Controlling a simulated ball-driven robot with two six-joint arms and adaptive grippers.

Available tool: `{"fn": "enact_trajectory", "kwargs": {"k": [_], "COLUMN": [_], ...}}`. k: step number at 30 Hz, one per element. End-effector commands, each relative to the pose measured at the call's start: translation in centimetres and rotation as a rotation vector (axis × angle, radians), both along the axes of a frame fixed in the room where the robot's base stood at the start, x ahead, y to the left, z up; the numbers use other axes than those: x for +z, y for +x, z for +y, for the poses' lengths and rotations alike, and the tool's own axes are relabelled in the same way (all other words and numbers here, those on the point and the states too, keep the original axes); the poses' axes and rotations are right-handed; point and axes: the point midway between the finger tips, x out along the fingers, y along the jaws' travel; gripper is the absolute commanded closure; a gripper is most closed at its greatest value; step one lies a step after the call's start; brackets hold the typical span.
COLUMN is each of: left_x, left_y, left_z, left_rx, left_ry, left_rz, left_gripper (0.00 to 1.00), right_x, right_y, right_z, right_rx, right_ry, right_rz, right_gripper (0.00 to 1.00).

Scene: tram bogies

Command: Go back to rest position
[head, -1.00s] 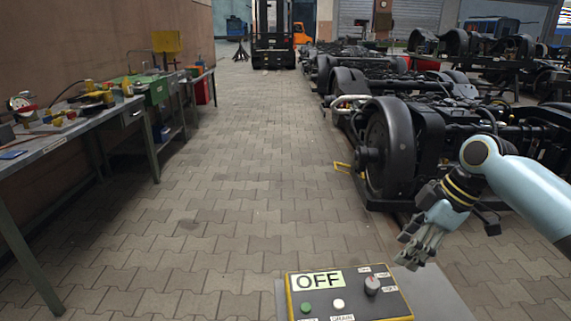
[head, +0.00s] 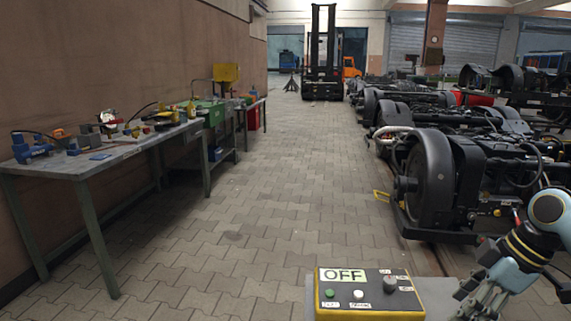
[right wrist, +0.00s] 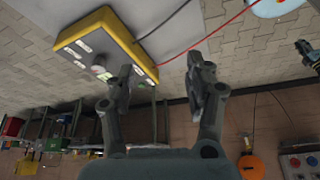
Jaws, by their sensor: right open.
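The control box (head: 368,296) with a yellow edge stands at the bottom centre of the head view. It has an OFF label, a green button, a white button and a dark knob. My right gripper (head: 482,300) is to the right of the box, apart from it, partly cut off by the lower edge. In the right wrist view my right gripper (right wrist: 162,82) has its two fingers spread with nothing between them, and the control box (right wrist: 104,50) lies beyond the left finger. A small dark part with a yellow band (right wrist: 308,56) at the right edge looks like my left gripper; its fingers are unclear.
A workbench (head: 92,163) with tools runs along the left wall. Tram bogies (head: 440,185) stand on the right, close beyond my right arm. A forklift (head: 322,75) stands at the back. The paved floor (head: 250,190) between is clear. Cables (right wrist: 225,25) run from the box.

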Motion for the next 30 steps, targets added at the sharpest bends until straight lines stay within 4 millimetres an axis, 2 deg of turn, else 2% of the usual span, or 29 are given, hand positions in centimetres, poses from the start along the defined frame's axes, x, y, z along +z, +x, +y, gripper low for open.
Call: {"fn": "enact_trajectory", "kwargs": {"k": [8, 11, 17, 20, 23, 24, 26, 27, 29, 30], "left_x": [0.0, 0.0, -0.1, -0.1, -0.1, -0.1, -0.1, -0.1, -0.1, -0.1], "left_y": [0.1, 0.0, -0.9, -0.9, -0.9, -0.9, -0.9, -0.9, -0.9, -0.9], "left_z": [0.0, 0.0, 0.0, 0.0, 0.0, 0.0, 0.0, 0.0, 0.0, 0.0], "left_rx": [0.0, 0.0, 0.001, 0.001, 0.001, 0.001, 0.001, 0.001, 0.001, 0.001], "left_ry": [0.0, 0.0, 0.0, 0.0, 0.0, 0.0, 0.0, 0.0, 0.0, 0.0], "left_rz": [-0.001, 0.001, 0.015, 0.015, 0.015, 0.015, 0.015, 0.015, 0.015, 0.014], "left_gripper": [1.0, 1.0, 1.0, 1.0, 1.0, 1.0, 1.0, 1.0, 1.0, 1.0], "right_x": [-3.9, -6.0, -12.4, -16.5, -22.0, -24.4, -27.6, -29.6, -32.3, -33.9], "right_y": [-3.4, -5.1, -9.8, -13.0, -18.1, -20.6, -24.5, -27.3, -31.6, -34.6], "right_z": [1.6, 2.1, 2.7, 2.9, 3.1, 3.2, 3.3, 3.4, 3.5, 3.7], "right_rx": [-0.006, -0.017, -0.099, -0.177, -0.295, -0.352, -0.434, -0.489, -0.568, -0.618], "right_ry": [0.035, 0.043, 0.035, 0.015, -0.027, -0.054, -0.099, -0.13, -0.181, -0.215], "right_rz": [0.087, 0.132, 0.24, 0.301, 0.376, 0.406, 0.441, 0.462, 0.482, 0.488], "right_gripper": [0.47, 0.47, 0.47, 0.47, 0.47, 0.47, 0.47, 0.47, 0.47, 0.47]}}
